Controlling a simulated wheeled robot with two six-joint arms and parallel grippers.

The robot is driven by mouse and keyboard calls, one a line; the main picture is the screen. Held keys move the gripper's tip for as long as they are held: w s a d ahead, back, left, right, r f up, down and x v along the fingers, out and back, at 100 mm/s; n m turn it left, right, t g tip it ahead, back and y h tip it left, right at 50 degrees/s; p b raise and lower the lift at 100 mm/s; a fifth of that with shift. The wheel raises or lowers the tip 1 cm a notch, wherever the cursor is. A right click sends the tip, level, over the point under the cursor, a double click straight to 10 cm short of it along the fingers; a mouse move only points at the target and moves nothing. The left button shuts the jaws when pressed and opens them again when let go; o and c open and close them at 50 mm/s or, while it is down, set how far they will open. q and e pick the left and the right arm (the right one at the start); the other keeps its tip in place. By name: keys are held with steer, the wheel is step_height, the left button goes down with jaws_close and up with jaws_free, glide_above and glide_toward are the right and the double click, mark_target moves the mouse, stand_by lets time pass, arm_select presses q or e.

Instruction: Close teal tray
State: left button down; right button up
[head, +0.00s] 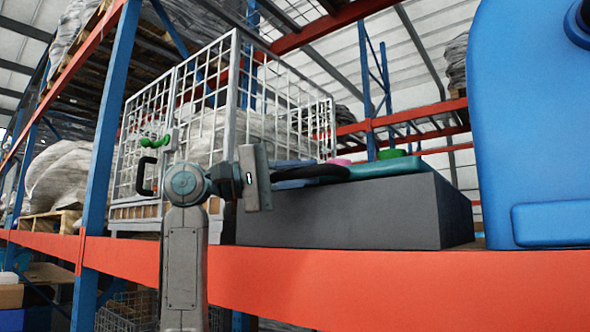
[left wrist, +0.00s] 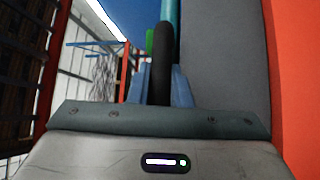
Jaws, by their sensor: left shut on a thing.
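The teal tray (head: 388,166) lies flat along the top of a dark grey block (head: 350,213) on the shelf; a strip of its teal edge (left wrist: 170,14) shows at the top of the left wrist view. A black grip piece (head: 325,171) is at the tray's left end; it also shows in the left wrist view (left wrist: 161,60). My left gripper (head: 302,173) reaches in from the left, level with the block's top. Its blue fingers are shut on the black piece, one on each side. How the black piece joins the tray is hidden. My right gripper is not in view.
A big blue tank (head: 530,110) stands at the right. A white wire cage (head: 225,110) with wrapped goods stands behind my left arm. An orange shelf beam (head: 400,285) runs across the front below the block. Small green (head: 391,153) and pink (head: 339,161) pieces show behind the tray.

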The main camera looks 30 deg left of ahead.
arm_select(q)
steer(key=c, duration=1.4)
jaws_free()
steer(key=shift+w, duration=0.1)
steer(key=shift+o, duration=0.4)
steer(key=shift+w, duration=0.2)
steer(key=shift+s+a+f+b, duration=0.15)
steer(key=shift+s+a+b, duration=0.15)
steer(key=shift+s, duration=0.05)
steer(key=b+v, duration=0.3)
steer(key=v, duration=0.6)
steer(key=shift+s+a+b, duration=0.25)
steer(key=shift+a+b, duration=0.1)
steer(key=shift+b, duration=0.05)
